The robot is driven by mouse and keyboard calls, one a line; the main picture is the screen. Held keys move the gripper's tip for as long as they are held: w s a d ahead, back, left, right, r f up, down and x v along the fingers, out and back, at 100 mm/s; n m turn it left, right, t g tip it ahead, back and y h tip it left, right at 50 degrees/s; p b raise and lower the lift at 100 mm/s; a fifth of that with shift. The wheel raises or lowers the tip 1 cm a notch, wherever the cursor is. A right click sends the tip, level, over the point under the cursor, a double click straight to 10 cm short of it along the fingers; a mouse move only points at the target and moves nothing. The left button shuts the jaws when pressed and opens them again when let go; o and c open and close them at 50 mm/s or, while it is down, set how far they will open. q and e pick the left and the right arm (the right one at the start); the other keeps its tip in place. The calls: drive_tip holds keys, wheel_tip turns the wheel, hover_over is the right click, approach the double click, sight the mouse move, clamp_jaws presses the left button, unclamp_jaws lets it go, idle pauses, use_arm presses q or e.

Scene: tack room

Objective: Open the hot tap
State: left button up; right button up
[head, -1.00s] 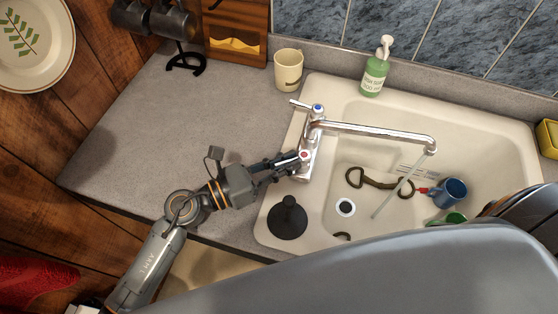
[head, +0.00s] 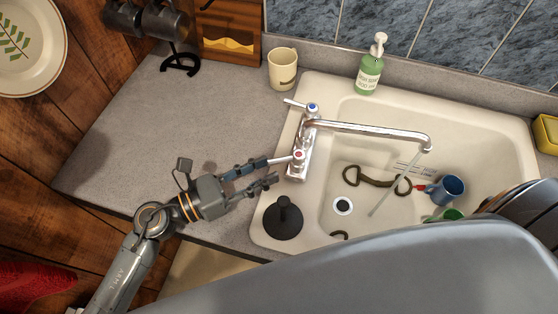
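The chrome mixer tap stands on the left rim of the sink, its long spout (head: 375,131) reaching right over the basin. The hot tap (head: 299,155) has a red cap, and its lever points left. The cold tap (head: 312,108) has a blue cap, and its lever points to the upper left. A thin stream of water (head: 396,186) falls from the spout. My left gripper (head: 274,170) is open just left of the hot tap, its upper finger near or overlapping the lever's end; I cannot tell whether they touch. My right gripper is out of view.
A black plunger-like stopper (head: 284,219) stands on the sink's left ledge below the gripper. A cream mug (head: 283,70) and green soap bottle (head: 369,68) stand behind. The basin holds a horse bit (head: 376,180) and a blue mug (head: 449,190).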

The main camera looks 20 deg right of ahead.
use_arm(q)
drive_tip(key=a, duration=0.4)
drive_tip(key=s+a, duration=0.1)
drive_tip(key=a, duration=0.1)
